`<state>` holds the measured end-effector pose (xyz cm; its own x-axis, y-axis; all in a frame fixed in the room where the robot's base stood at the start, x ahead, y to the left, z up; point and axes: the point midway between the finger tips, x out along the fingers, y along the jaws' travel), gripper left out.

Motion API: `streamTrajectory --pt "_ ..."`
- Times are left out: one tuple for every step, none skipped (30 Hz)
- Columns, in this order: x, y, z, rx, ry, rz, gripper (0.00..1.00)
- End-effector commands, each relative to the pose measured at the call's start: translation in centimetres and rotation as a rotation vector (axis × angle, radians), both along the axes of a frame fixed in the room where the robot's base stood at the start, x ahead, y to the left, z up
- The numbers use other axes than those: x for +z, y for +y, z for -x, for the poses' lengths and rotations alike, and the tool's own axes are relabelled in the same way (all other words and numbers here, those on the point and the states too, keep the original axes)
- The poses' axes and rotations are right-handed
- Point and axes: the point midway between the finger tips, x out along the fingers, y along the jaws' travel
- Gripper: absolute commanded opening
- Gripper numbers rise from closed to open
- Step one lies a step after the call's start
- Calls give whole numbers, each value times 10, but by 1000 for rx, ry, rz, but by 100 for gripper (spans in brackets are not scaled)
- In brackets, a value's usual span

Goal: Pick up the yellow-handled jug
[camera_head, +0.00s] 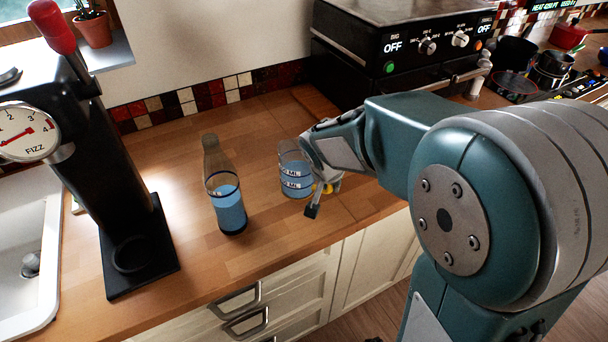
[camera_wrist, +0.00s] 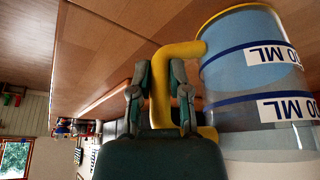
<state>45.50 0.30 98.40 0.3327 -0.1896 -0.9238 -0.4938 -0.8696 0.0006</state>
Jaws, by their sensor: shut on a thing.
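The jug (camera_head: 294,172) is clear with blue bands, white "ML" labels and blue contents. In the head view it is upright at the counter, partly behind my gripper (camera_head: 318,196). In the wrist view the jug (camera_wrist: 255,70) fills the right side, and its yellow handle (camera_wrist: 162,88) is between my gripper's fingers (camera_wrist: 160,85). The gripper is shut on the handle. I cannot tell whether the jug's base touches the counter.
A clear bottle with blue liquid (camera_head: 228,200) stands left of the jug. A black fizz machine (camera_head: 125,180) is further left, beside the sink (camera_head: 25,240). A black oven (camera_head: 400,50) is behind. The wooden counter (camera_head: 285,235) is bare in front.

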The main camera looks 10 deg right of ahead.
Motion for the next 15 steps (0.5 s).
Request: streamTrajectory --pt "0 0 0 0 -1 0 0" --pt "0 0 0 0 -1 0 0" --pt "0 0 0 0 -1 0 0" --pt "0 0 0 0 -1 0 0" --pt "1 0 0 0 -1 0 0" --pt "2 0 -1 0 -2 0 0" --pt "4 0 -1 0 -2 0 0" --pt "7 0 -1 1 -4 0 0" --pt "12 0 -1 0 -5 0 0" --pt "16 0 -1 -1 -5 0 0" --pt "22 0 -1 -1 -8 -1 0" --pt "30 0 -1 0 -7 -1 0" --pt "37 1 0 0 -8 -2 0" --pt "41 2 6 1 -6 -1 0" --pt "49 3 12 1 -9 -2 0"
